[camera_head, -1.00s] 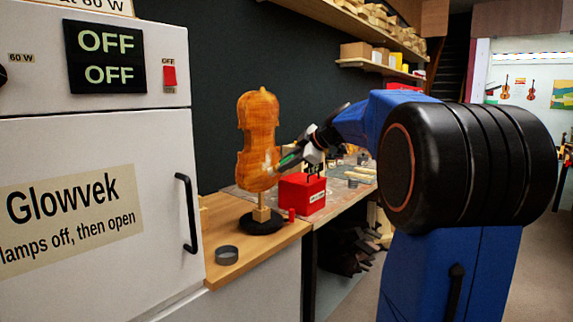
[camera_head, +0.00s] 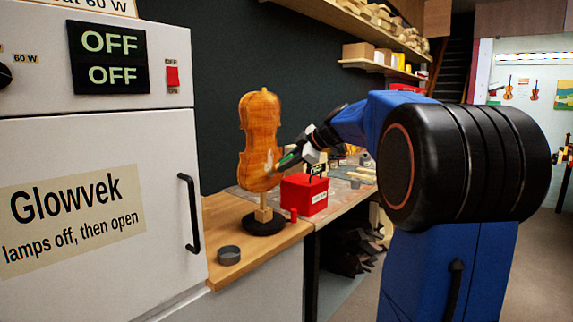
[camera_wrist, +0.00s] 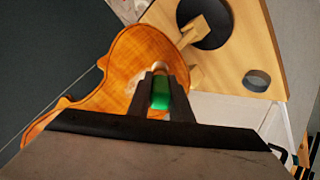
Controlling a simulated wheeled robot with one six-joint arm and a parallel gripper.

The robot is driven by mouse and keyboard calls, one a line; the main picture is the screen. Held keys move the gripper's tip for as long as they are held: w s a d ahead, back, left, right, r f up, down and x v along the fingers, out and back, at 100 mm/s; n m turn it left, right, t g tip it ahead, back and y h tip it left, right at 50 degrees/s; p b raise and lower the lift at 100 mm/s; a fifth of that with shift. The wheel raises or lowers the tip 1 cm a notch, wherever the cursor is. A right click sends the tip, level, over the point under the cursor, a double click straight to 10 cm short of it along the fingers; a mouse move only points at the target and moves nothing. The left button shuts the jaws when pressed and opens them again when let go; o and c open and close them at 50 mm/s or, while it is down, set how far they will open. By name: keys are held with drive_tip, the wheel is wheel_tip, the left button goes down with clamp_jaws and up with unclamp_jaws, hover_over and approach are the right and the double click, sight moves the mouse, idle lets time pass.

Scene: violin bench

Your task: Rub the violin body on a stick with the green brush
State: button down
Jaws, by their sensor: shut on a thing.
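The violin body (camera_head: 260,135) is orange-brown wood, upright on a stick (camera_head: 263,207) in a round black base on the wooden bench. A pale patch shows on its lower right part. My gripper (camera_head: 303,152) is at the right of its lower half, shut on the green brush (camera_head: 290,158). In the wrist view, the green brush (camera_wrist: 161,92) is between the fingers. Its pale tip lies over or against the lower end of the violin body (camera_wrist: 130,72); I cannot tell whether it touches.
A red box (camera_head: 304,194) stands right of the violin, with a small red cylinder beside it. A dark grey ring (camera_head: 229,255) lies on the bench front. The white cabinet (camera_head: 90,200) with OFF displays stands at left. Clutter covers the bench behind.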

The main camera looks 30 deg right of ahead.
drive_tip(key=shift+w+a, duration=0.2)
drive_tip(key=shift+w, duration=0.3)
drive_tip(key=shift+r, duration=0.1)
drive_tip(key=shift+w+r, duration=0.15)
drive_tip(key=shift+r, duration=4.3)
drive_tip(key=shift+f, duration=4.55)
drive_tip(key=shift+s+a, duration=0.2)
drive_tip(key=shift+s, duration=0.1)
drive_tip(key=shift+w+r, duration=0.15)
drive_tip(key=shift+r, duration=2.15)
drive_tip(key=shift+w+r, duration=0.1)
drive_tip(key=shift+r, duration=2.15)
drive_tip(key=shift+f, duration=0.15)
drive_tip(key=shift+f, duration=3)
